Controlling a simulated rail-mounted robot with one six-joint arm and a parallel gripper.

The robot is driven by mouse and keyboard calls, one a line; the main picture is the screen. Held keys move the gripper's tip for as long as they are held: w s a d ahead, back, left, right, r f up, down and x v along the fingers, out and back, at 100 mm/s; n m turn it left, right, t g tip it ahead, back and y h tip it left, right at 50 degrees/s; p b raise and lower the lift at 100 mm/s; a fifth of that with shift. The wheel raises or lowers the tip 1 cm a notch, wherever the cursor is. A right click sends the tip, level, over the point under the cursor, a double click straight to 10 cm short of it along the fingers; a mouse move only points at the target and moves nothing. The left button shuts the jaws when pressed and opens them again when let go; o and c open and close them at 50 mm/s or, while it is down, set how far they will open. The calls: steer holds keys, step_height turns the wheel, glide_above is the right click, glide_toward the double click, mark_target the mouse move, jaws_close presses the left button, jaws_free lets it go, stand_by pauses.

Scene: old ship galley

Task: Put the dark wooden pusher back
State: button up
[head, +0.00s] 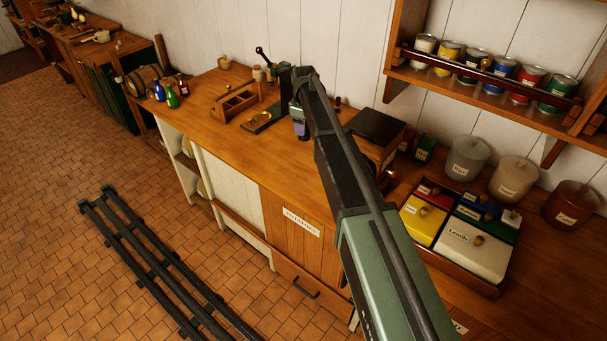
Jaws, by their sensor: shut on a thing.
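My arm reaches from the lower right across the wooden counter (225,122). My gripper (301,129) points down at the arm's far end, above the counter. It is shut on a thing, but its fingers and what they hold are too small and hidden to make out. I cannot pick out the dark wooden pusher for certain. A small dark brown upright piece (337,102) shows just right of the arm, near the wall. A dark device with a ball-topped lever (262,52) stands behind the wrist, partly hidden by it.
Left of the gripper are a wooden caddy (237,101), a board with a brass piece (264,117) and coloured bottles (171,97). A dark-topped box (376,126), a tray of labelled boxes (487,288) and canisters (516,175) stand right. A shelf (480,88) holds tins above.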

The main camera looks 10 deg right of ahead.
step_height(320, 180, down, 20)
steer(key=b, duration=1.8)
steer(key=shift+r, duration=0.45)
steer(key=shift+f, duration=0.3)
steer(key=o, duration=1)
steer(key=shift+r, duration=0.1)
step_height(320, 180, up, 12)
steer(key=p, duration=1.2)
steer(key=shift+r, duration=0.25)
